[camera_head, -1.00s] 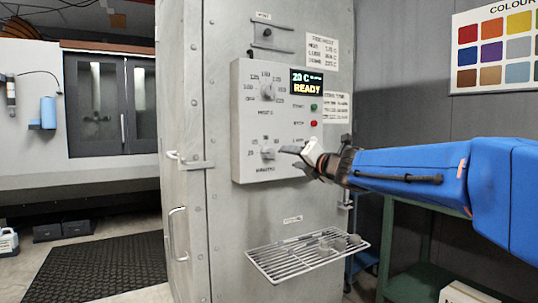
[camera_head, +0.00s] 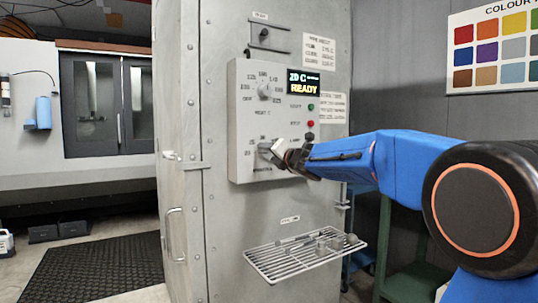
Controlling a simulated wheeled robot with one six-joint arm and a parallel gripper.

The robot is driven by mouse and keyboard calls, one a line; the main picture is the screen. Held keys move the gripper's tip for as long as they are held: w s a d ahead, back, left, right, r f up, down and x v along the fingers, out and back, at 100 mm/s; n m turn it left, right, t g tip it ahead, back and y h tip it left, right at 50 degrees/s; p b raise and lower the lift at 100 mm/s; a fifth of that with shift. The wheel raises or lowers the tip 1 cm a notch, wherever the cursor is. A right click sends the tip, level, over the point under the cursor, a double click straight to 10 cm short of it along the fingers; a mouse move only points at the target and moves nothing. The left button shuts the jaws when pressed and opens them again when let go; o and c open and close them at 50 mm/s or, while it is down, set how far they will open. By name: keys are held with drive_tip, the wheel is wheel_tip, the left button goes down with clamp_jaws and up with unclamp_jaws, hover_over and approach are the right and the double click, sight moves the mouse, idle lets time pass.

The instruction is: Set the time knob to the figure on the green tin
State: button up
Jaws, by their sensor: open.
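The oven's control panel (camera_head: 248,125) is a light grey box on the cabinet front. Its upper knob (camera_head: 265,90) has temperature figures around it. The lower knob (camera_head: 264,148), with small figures around it, is the time knob by its place; its pointer is too small to read. My gripper (camera_head: 273,150) is open at the lower knob, its fingers reaching in from the right and partly hiding it. I cannot tell whether the fingers touch the knob. No green tin shows in this view.
The display (camera_head: 304,82) reads 20 C and READY. A green button and a red button (camera_head: 310,124) sit just above my gripper. A wire shelf (camera_head: 275,262) with small grey metal parts juts out below. A colour chart (camera_head: 492,50) hangs at the right.

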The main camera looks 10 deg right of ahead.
drive_tip(key=shift+w+a, duration=0.1)
drive_tip(key=shift+w, duration=0.15)
drive_tip(key=c, duration=1.1)
